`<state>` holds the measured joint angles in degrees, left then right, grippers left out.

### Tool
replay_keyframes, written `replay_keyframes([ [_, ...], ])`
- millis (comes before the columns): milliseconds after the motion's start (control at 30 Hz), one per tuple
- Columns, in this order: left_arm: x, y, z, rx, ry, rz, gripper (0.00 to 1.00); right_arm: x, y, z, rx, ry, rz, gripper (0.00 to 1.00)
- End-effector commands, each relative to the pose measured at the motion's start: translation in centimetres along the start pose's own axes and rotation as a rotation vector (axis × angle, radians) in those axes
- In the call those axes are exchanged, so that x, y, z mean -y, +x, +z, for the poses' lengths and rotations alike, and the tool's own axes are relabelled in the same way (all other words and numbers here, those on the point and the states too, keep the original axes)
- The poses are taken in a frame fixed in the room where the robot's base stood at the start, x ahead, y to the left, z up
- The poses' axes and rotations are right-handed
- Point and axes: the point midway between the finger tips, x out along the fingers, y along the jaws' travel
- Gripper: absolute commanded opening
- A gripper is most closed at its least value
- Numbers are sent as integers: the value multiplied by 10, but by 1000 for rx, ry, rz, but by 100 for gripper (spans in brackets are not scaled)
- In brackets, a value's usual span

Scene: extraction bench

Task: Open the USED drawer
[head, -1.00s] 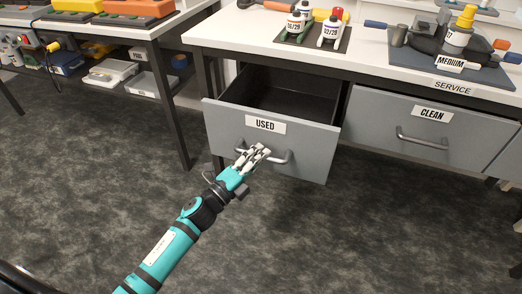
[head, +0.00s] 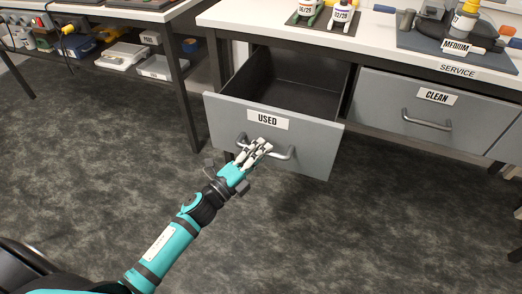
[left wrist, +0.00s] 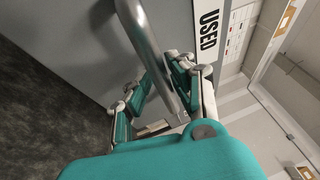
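The grey USED drawer (head: 225,118) is pulled well out from under the bench, and its dark, empty interior (head: 300,85) shows from above. Its front carries a white USED label (head: 267,120) and a grey bar handle (head: 283,154). My left gripper (head: 258,148) is at the handle. In the left wrist view the handle bar (left wrist: 150,50) runs between the fingers of my left gripper (left wrist: 158,92), which are closed around it. My right gripper is in neither view.
The CLEAN drawer (head: 388,108) beside it is closed. Bottles (head: 341,14) and a MEDIUM tray (head: 405,38) stand on the white bench top (head: 380,25). A second bench with a lower shelf (head: 190,72) is at the left. The floor before the drawer is clear.

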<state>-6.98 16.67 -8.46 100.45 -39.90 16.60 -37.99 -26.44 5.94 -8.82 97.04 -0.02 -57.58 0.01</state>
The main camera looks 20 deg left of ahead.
Motion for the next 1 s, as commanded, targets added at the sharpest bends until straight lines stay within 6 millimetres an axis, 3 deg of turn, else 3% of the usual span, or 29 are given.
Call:
replay_keyframes([
  [100, 1, 0, 0, -1, -1, -2, 38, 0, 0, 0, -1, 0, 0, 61],
  [467, 1, -7, 0, -1, -3, -2, 38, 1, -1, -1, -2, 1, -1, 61],
  [1000, 0, -106, 0, 1, -2, 0, 38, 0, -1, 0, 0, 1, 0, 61],
])
